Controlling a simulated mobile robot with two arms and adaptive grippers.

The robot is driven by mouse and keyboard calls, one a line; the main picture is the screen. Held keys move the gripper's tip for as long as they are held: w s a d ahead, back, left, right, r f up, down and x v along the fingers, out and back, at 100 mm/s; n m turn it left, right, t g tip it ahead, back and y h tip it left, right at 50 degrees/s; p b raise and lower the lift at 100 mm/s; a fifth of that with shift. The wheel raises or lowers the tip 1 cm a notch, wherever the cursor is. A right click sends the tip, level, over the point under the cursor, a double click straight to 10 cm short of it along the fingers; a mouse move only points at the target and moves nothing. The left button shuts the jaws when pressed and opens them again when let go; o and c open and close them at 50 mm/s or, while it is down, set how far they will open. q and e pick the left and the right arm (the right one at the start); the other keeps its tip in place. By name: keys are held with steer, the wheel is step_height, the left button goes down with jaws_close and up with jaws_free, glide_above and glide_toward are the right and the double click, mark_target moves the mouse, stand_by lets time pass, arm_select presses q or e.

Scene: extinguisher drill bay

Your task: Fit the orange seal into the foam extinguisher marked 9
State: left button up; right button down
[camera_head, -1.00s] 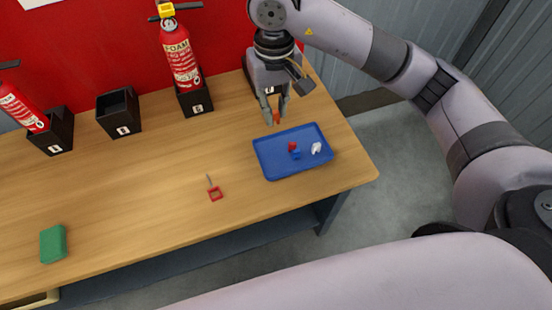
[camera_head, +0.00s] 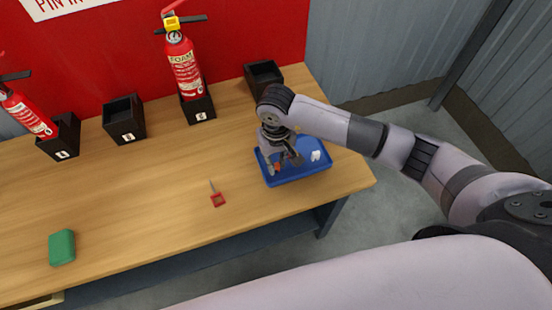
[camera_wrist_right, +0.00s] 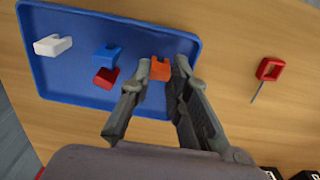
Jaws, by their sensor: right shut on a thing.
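My right gripper (camera_head: 283,167) is shut on the orange seal (camera_wrist_right: 160,69), above the near-left part of the blue tray (camera_head: 312,172). In the right wrist view the seal sits between the two fingertips (camera_wrist_right: 163,66). The red extinguisher with the yellow FOAM label (camera_head: 185,69) stands upright in a black numbered holder (camera_head: 198,108) at the back of the bench. The number on the holder is too small to read surely. My left gripper is not in view.
The tray holds a white (camera_wrist_right: 53,46), a blue (camera_wrist_right: 107,54) and a red seal (camera_wrist_right: 106,77). A red-handled pin (camera_head: 217,199) and a green block (camera_head: 62,247) lie on the bench. Another extinguisher (camera_head: 28,115) stands left. Black holders (camera_head: 124,119) and (camera_head: 262,75) look empty.

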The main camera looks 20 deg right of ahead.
mark_target(276, 165)
steer(key=shift+f, duration=0.1)
steer(key=shift+f, duration=0.1)
steer(key=c, duration=1.5)
jaws_free()
steer(key=shift+r, duration=0.3)
step_height(276, 165, up, 12)
steer(key=b, duration=0.3)
steer(key=shift+f, duration=0.1)
